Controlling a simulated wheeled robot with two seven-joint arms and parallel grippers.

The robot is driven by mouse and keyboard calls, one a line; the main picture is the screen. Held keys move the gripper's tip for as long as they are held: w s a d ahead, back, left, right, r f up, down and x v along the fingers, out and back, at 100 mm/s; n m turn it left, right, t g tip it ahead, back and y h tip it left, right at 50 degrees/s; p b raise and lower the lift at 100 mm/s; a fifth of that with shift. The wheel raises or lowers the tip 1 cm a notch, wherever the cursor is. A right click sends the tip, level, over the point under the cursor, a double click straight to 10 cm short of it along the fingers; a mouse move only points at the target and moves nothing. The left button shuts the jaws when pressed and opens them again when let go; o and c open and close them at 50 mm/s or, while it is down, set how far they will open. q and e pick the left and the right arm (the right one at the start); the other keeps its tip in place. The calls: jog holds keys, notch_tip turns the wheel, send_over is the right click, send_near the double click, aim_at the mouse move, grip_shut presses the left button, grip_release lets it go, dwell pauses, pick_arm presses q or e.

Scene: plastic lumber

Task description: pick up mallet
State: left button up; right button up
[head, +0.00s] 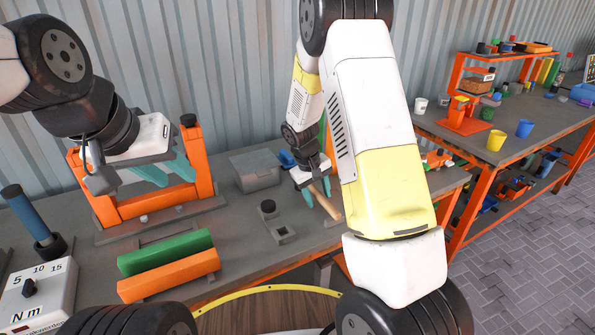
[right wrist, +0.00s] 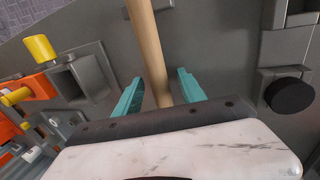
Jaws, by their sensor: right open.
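The mallet's pale wooden handle (right wrist: 150,50) runs down between the two teal fingers of my right gripper (right wrist: 160,93) in the right wrist view. The fingers are apart, one on each side of the handle, with gaps showing. The mallet's head is not clearly visible. In the head view the wooden handle (head: 325,204) shows by the right gripper (head: 317,191) over the grey workbench, partly hidden by my arm. My left gripper (head: 168,172) is in front of the orange frame with its teal fingers apart and nothing between them.
An orange frame (head: 160,203) stands at the left of the workbench (head: 240,265). Green (head: 165,252) and orange bars (head: 168,276) lie in front of it. A grey box (head: 255,172) and a small black knob (head: 267,206) are near the right gripper. Another bench with cups (head: 496,139) stands right.

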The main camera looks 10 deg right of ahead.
grip_shut()
dwell(1.4)
